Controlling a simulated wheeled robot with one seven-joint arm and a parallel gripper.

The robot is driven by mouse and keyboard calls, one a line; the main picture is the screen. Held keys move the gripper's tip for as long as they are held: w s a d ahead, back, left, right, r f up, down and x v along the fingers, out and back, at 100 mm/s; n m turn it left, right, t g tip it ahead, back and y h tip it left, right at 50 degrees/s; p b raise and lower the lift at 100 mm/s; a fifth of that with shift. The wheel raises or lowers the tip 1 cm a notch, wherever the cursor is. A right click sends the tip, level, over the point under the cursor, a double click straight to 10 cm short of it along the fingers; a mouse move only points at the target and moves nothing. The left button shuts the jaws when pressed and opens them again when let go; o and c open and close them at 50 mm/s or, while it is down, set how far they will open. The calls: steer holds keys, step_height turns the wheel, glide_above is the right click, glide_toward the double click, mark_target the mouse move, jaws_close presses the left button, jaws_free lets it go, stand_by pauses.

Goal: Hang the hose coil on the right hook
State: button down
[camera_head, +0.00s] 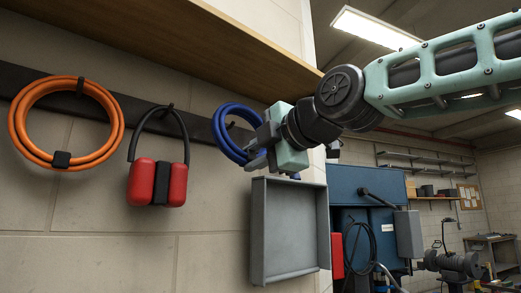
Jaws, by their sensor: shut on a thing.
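A blue hose coil (226,140) is at the right part of the dark wall rail (199,125), seen at an angle. My gripper (262,142) reaches in from the right and is shut on the coil's right side. I cannot tell whether the coil rests on a hook or touches the rail.
An orange coil (117,130) and red ear muffs (142,180) hang from the rail to the left. A grey open-fronted tray (257,235) is on the wall just below my gripper. A wooden shelf (185,35) runs above the rail. Blue cabinets (365,185) stand farther right.

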steer(key=shift+r+p+x, duration=0.2)
steer(key=shift+p+x, duration=0.35)
steer(key=shift+x, duration=0.6)
steer(key=shift+r+p+x, duration=0.2)
steer(key=shift+p+x, duration=0.3)
steer(key=shift+x, duration=0.65)
steer(key=shift+w+a+f+b, duration=0.35)
steer(key=shift+w+f+b, duration=0.2)
steer(key=shift+f+b, duration=0.2)
steer(key=c, duration=1.1)
jaws_free()
steer(key=shift+c, duration=0.2)
steer(key=shift+f, duration=0.1)
